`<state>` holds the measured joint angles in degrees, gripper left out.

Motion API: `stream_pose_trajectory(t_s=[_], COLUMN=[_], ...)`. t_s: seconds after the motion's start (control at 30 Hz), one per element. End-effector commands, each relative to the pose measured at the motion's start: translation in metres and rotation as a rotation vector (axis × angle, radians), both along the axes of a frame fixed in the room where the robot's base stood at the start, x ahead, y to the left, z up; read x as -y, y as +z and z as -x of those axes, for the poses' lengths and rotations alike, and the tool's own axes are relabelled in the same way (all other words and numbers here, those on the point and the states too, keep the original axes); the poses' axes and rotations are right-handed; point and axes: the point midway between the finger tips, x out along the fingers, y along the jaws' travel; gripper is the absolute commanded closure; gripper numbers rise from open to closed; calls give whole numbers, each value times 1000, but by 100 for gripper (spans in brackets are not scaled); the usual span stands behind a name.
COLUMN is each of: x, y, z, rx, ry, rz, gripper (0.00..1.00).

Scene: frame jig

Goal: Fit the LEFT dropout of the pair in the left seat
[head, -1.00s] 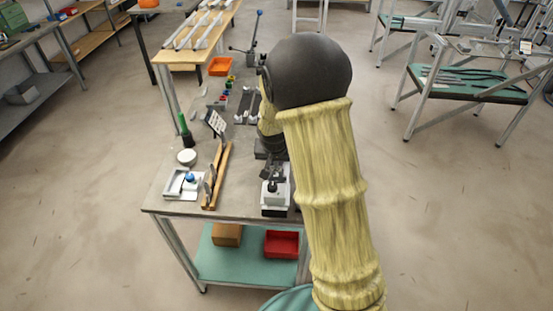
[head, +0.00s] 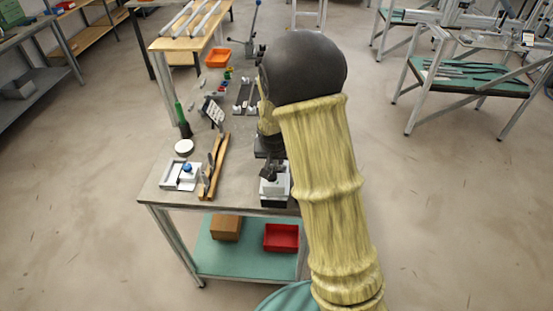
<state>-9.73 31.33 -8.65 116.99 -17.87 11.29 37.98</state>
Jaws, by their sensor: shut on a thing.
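My gripper (head: 269,172) is low over the front right of the bench, partly hidden behind my own sleeved arm. It is shut on a small dark piece, apparently a dropout, too small and covered to make out well. Just below it is a pale block on a dark base (head: 273,200); I cannot tell whether the held piece touches it. I cannot make out the left seat clearly. A wooden rack (head: 208,188) with thin grey plates leaning at it stands left of my gripper.
A white tray with a blue knob (head: 171,177), a white round pot (head: 184,147), a green bottle (head: 182,120) and a tilted card (head: 213,110) stand left. A dark fixture (head: 244,95) and an orange bin (head: 217,57) lie farther back. A red bin (head: 281,237) is on the lower shelf.

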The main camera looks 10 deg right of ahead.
Motion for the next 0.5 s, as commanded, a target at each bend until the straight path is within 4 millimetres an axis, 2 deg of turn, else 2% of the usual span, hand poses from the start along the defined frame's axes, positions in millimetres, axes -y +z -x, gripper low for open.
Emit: stream_pose_trajectory(t_s=[0.03, 0.07, 0.17, 0.2, 0.5], x=[-1, -1, 0, 0, 4], y=[-2, -2, -2, -3, -4], z=[1, 1, 1, 1, 3], rx=[-4, -4, -5, -5, -10], ry=[2, 2, 1, 0, -7], rz=[0, 0, 0, 1, 3], gripper=[100, 84, 64, 61, 61])
